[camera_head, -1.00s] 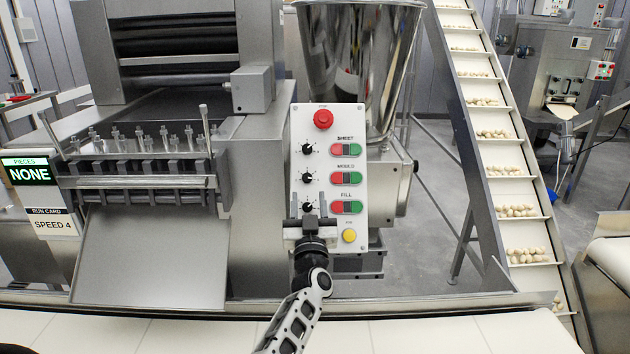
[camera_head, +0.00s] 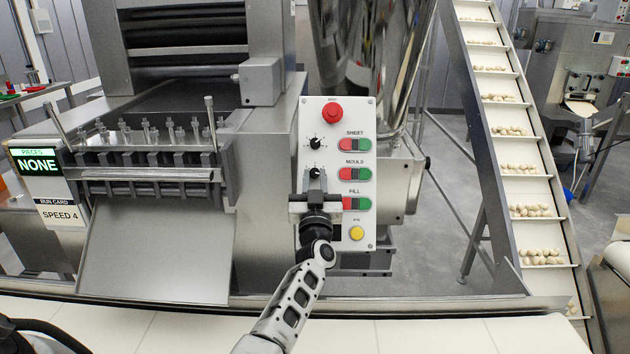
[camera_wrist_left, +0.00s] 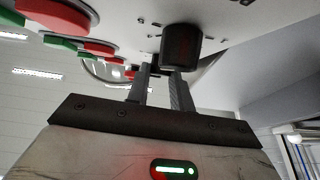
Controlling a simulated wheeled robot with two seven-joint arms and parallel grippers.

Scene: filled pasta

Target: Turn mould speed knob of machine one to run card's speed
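The run card (camera_head: 62,214) at the left reads SPEED 4. Machine one's white control panel (camera_head: 362,110) has rows labelled SHEET, MOULD and FILL. The black mould speed knob (camera_head: 315,172) is in the middle row, left of the MOULD buttons; its setting is too small to read. My left gripper (camera_head: 315,182) is just below it, its fingers pointing up toward it, and hides the fill knob. In the left wrist view the fingers (camera_wrist_left: 160,75) are apart with a narrow gap, and a black knob (camera_wrist_left: 181,46) is at their tips, off toward the right finger. Contact is unclear. My right gripper is not in view.
The sheet knob (camera_head: 315,143) is above, the red stop button (camera_head: 332,112) at the panel's top and a yellow button (camera_head: 356,233) below. Green and red buttons (camera_head: 355,174) are close on the right. A white belt (camera_head: 430,335) runs along the front.

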